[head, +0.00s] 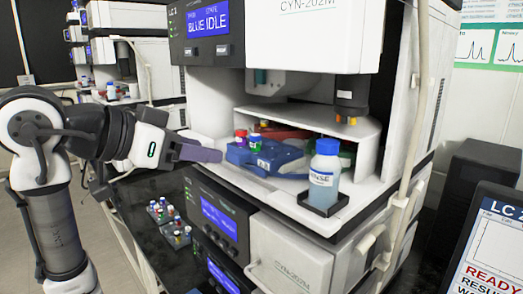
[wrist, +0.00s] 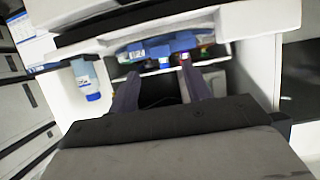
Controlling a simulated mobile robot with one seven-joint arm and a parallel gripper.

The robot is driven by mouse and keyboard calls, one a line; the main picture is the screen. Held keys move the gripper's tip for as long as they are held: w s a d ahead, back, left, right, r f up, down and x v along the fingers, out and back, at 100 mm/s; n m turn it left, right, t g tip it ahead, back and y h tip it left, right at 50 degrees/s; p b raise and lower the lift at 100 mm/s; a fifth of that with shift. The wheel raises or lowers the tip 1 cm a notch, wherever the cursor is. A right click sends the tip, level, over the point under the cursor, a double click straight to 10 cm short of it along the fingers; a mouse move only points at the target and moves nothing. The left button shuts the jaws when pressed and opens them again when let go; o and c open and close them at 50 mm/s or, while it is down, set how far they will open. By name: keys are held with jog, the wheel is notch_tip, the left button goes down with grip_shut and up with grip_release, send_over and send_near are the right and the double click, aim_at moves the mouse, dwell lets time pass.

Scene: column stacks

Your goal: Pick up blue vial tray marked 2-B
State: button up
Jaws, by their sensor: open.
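A blue vial tray (head: 272,156) sits inside the open bay of the instrument, with a small white label on its front that is too small to read. A few vials with coloured caps stand at its left end. My gripper (head: 218,154) reaches in from the left, its purple fingers apart and empty, just left of the tray. In the wrist view the blue tray (wrist: 150,48) lies ahead, beyond the tips of the open fingers of my gripper (wrist: 160,88). No contact with the tray is visible.
A rinse bottle (head: 324,173) with a blue cap stands on a black holder at the bay's front right; it also shows in the wrist view (wrist: 86,76). Red and green items lie behind the tray. Small vial racks (head: 165,215) sit on the black bench at lower left.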

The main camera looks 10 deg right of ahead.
aim_at(232, 157)
jog(key=p+x, duration=0.1)
jog(key=x, duration=0.6)
jog(key=shift+w+f, duration=0.15)
jog(key=shift+f, duration=0.05)
jog(key=c, duration=0.9)
jog(key=shift+r, duration=0.1)
